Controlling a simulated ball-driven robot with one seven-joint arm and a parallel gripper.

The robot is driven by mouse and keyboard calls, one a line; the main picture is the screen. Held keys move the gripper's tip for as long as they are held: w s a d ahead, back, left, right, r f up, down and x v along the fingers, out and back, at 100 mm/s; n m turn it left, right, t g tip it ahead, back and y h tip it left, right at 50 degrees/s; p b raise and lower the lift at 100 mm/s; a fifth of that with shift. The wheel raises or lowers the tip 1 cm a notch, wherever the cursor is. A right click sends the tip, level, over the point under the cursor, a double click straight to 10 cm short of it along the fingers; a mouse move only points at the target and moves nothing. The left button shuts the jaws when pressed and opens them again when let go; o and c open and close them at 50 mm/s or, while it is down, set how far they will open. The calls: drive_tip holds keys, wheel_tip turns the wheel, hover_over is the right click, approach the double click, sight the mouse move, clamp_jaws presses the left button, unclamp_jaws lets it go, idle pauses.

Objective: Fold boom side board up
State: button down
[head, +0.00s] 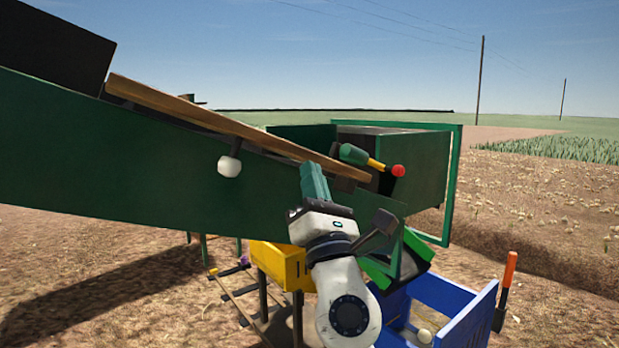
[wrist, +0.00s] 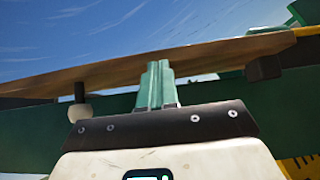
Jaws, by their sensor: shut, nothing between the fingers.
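The boom side board looks to be the long brown wooden board (head: 225,122) that slopes down to the right along the green boom (head: 130,150). It also crosses the wrist view (wrist: 215,50), seen from below. A white knob (head: 229,166) on a dark stem hangs under it, and a dark bracket (wrist: 263,68) shows near its right part. My gripper (head: 314,168) is shut and empty, its teal fingers pointing up near the board's lower end. In the wrist view the fingertips (wrist: 159,64) overlap the board; I cannot tell whether they touch it.
A green cylinder with a yellow rod and red ball (head: 398,170) sits just right of the board's lower end. A yellow box (head: 272,262) and a blue crate (head: 470,318) stand below. An orange-handled tool (head: 510,270) stands at right. Open field lies beyond.

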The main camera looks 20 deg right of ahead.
drive_tip(key=shift+w+d+r+p, duration=0.55)
drive_tip(key=shift+w+r, duration=0.2)
drive_tip(key=shift+r, duration=0.95)
drive_tip(key=shift+w+d+r+p, duration=0.5)
drive_tip(key=shift+w+r+p, duration=0.25)
drive_tip(key=shift+r, duration=1)
drive_tip(key=shift+w+d+r+p, duration=0.55)
drive_tip(key=shift+w+r, duration=0.2)
drive_tip(key=shift+r, duration=0.95)
drive_tip(key=shift+a, duration=0.1)
